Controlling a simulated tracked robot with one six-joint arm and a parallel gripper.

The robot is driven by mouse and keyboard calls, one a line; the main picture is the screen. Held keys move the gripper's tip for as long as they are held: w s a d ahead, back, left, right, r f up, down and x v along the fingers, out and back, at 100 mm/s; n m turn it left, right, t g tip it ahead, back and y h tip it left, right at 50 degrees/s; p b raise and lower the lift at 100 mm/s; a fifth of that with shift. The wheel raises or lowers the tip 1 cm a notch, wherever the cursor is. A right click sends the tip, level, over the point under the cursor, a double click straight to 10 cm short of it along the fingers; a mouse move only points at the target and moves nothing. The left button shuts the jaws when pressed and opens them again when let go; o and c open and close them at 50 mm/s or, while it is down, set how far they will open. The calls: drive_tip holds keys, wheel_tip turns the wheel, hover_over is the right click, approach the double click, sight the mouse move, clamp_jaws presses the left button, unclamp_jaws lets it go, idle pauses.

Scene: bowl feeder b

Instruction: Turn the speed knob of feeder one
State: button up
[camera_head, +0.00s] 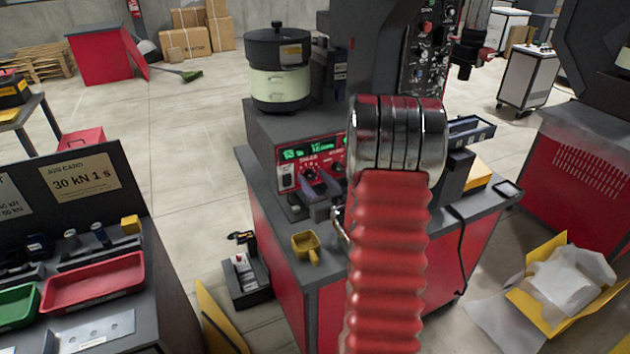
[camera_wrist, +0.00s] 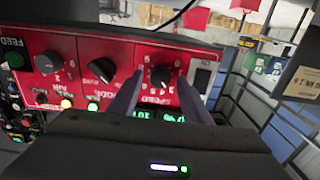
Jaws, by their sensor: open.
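The red control panel of the feeder (camera_head: 292,170) faces me below a cream bowl with a dark lid (camera_head: 280,85). It also fills the upper part of the wrist view (camera_wrist: 125,55), upside down. The black speed knob (camera_wrist: 160,77) sits on it, with the word SPEED and a green display by it. My gripper (camera_head: 314,186) is open at the panel. In the wrist view its two fingertips (camera_wrist: 158,82) stand on either side of the speed knob. I cannot tell whether they touch it. My arm hides the panel's right part in the head view.
Other dark knobs (camera_wrist: 100,70) sit beside the speed knob. A yellow scoop (camera_head: 305,245) lies on the bench front. A bench with a red tray (camera_head: 95,283) stands at the left. An open yellow box (camera_head: 560,300) lies at the lower right.

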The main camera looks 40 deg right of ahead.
drive_tip(key=shift+c, duration=0.5)
drive_tip(key=c, duration=0.9)
drive_tip(key=shift+c, duration=0.2)
drive_tip(key=shift+m, duration=0.3)
drive_tip(key=shift+d+m, duration=0.1)
drive_tip(key=shift+m, duration=2.6)
drive_tip(key=o, duration=1)
drive_tip(key=shift+o, duration=0.2)
